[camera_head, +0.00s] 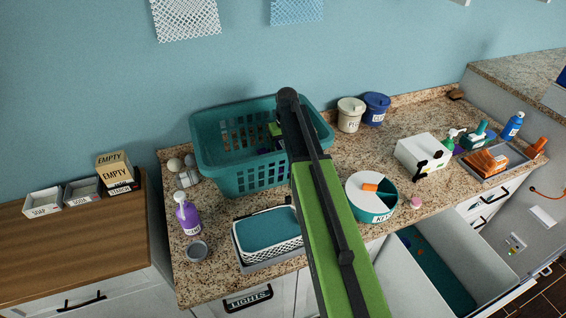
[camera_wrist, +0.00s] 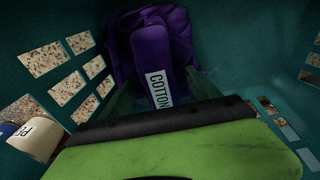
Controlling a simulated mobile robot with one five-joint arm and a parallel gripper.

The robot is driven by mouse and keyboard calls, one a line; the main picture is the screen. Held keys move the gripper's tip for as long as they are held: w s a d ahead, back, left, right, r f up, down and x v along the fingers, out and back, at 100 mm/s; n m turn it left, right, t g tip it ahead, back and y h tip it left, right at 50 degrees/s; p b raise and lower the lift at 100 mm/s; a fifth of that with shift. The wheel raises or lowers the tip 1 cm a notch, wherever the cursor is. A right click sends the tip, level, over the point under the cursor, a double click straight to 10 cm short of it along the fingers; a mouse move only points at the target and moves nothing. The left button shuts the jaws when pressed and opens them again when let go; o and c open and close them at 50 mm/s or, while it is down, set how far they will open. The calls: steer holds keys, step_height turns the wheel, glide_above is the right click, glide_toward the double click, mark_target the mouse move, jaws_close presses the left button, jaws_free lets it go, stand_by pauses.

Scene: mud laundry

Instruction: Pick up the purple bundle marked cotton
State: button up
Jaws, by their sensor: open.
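The purple bundle (camera_wrist: 150,45) lies inside the teal laundry basket (camera_head: 240,178). Its white label reading COTTON (camera_wrist: 159,88) faces my wrist camera. My gripper (camera_wrist: 162,92) reaches down into the basket, with its dark green fingers apart on either side of the labelled part of the bundle. I cannot tell whether the fingers touch the cloth.
The basket's slotted walls surround my gripper closely. A round divided container (camera_head: 371,197), a woven box with a teal top (camera_head: 268,236) and a purple bottle (camera_head: 188,217) stand near the basket on the granite counter. An open drawer (camera_head: 440,262) juts out at the lower right.

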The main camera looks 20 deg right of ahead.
steer(key=shift+f, duration=0.15)
stand_by(0.4)
steer(key=shift+c, duration=0.4)
jaws_close()
